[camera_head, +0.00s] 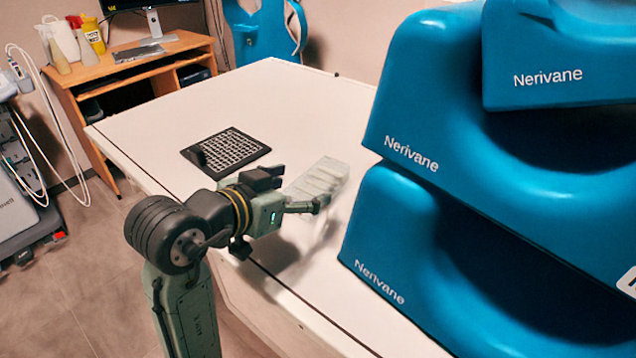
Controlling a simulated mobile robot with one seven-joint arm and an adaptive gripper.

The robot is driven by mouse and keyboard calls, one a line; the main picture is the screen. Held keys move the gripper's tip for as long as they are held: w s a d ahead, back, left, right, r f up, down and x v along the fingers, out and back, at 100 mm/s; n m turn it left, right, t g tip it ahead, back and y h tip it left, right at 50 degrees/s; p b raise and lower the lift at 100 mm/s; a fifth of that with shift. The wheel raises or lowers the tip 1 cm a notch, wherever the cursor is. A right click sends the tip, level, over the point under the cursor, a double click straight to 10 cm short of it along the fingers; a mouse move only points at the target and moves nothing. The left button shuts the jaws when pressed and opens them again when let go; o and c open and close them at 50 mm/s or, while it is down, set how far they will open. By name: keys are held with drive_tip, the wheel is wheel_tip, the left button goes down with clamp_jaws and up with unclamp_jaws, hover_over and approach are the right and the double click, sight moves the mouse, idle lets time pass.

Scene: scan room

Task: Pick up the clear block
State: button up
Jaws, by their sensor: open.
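The clear block (322,178) is a pale, see-through, ribbed piece on the white table, left of the blue foam forms. I cannot tell whether either finger touches the block or how high the gripper is above the table.
A black grid plate (228,150) lies on the white table (285,100) left of the block. Large stacked blue forms (440,235) crowd the right side. A wooden desk (140,62) stands behind at the left. The table's far part is clear.

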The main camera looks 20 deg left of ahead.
sight(318, 177)
drive_tip(key=shift+r+p+x, duration=0.2)
drive_tip(key=shift+p+x, duration=0.2)
drive_tip(key=shift+x, duration=1.15)
drive_tip(key=shift+r+p+x, duration=0.15)
drive_tip(key=shift+p+x, duration=0.25)
drive_tip(key=shift+x, duration=1.15)
drive_tip(key=shift+w+d, duration=0.1)
drive_tip(key=shift+w, duration=0.05)
drive_tip(key=shift+c, duration=0.3)
drive_tip(key=c, duration=1.6)
drive_tip(key=shift+o, duration=0.2)
drive_tip(key=shift+r, duration=0.1)
